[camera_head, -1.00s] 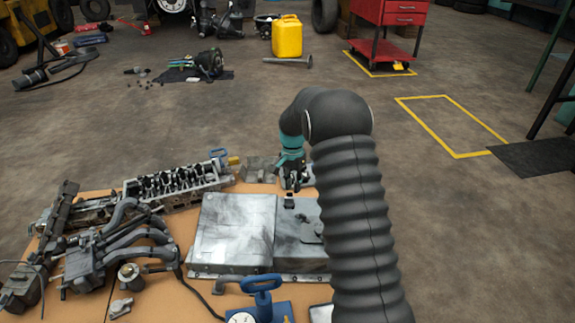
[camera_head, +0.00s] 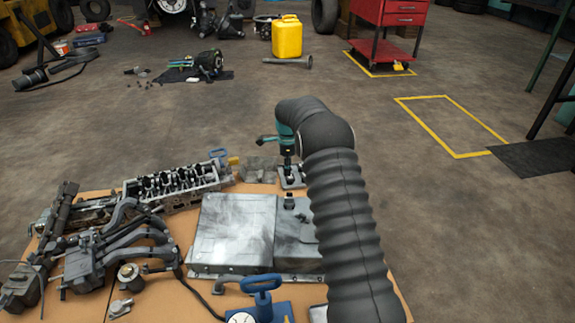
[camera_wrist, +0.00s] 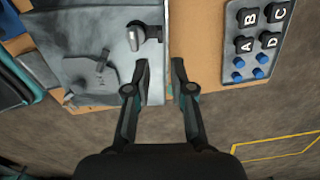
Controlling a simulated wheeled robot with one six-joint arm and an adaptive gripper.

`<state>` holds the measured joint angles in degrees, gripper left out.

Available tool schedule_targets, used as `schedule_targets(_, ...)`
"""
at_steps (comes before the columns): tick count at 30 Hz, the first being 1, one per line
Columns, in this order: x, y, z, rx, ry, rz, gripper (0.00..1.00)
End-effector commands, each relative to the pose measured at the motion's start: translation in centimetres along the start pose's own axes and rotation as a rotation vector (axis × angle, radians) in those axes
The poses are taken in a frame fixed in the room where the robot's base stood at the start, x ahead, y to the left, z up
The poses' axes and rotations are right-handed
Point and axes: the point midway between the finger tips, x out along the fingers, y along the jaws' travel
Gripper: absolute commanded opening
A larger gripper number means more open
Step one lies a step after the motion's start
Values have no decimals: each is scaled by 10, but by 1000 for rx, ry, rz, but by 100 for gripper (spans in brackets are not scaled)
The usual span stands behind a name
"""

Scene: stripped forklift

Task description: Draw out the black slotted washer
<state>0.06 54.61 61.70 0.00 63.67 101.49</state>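A small black part (camera_head: 289,202) stands near the far edge of the grey metal cover (camera_head: 235,225). In the wrist view the black part (camera_wrist: 150,33) has a grey lever-like piece beside it. I cannot tell whether a slotted washer is on or around it; no slot is clear.
A grey block marked A, B, C, D (camera_wrist: 258,42) with blue pegs lies right of my gripper in the wrist view. An engine head (camera_head: 175,187) and manifold pipes (camera_head: 125,240) crowd the bench's left. A blue-handled tool (camera_head: 262,298) stands in front.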

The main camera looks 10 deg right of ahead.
Motion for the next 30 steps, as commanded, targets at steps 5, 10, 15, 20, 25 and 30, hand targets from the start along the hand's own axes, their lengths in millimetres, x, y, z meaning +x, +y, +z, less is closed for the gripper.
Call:
schedule_targets(5,32,1,0,-1,1,4,23)
schedule_targets(10,60,1,0,-2,1,2,23)
schedule_targets(15,88,1,0,-2,0,2,23)
schedule_targets(20,108,0,0,-3,0,1,23)
schedule_targets(25,120,0,0,-3,0,1,23)
schedule_targets(30,123,0,0,-3,0,0,23)
